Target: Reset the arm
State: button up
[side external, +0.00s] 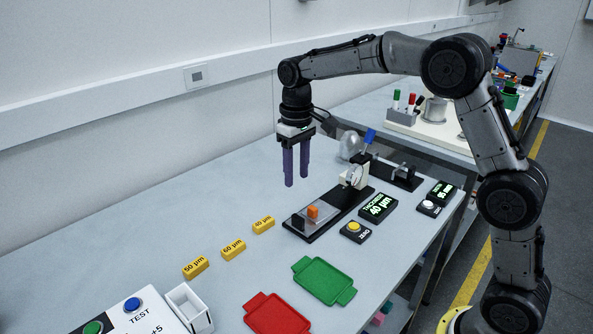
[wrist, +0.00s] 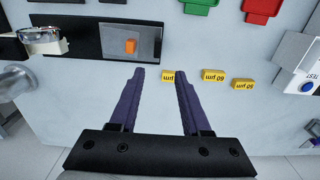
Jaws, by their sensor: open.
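My gripper (side external: 297,181) is open and empty, pointing down above the bench (side external: 150,225), left of the measuring fixture. In the wrist view its two purple fingers (wrist: 159,72) stand apart with nothing between them. Three yellow labelled blocks lie apart in a row on the bench: 50 µm (side external: 196,267), 60 µm (side external: 233,250) and a third (side external: 263,224). My right-hand finger overlaps the third block (wrist: 167,76) in the wrist view.
A lit thickness display (side external: 378,208) reads 40 µm, beside a yellow zero button (side external: 354,227). A green tray (side external: 324,281) and a red tray (side external: 277,318) lie at the front. A test box (side external: 135,318) with buttons stands front left. The back left of the bench is clear.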

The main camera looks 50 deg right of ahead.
jog(key=s+r+t, duration=0.4)
jog(key=s+r, duration=0.9)
jog(key=s, duration=0.3)
jog(key=s+f+t, duration=0.1)
jog(key=s+f, duration=0.8)
jog(key=s, duration=0.5)
jog(key=shift+s+t, duration=0.3)
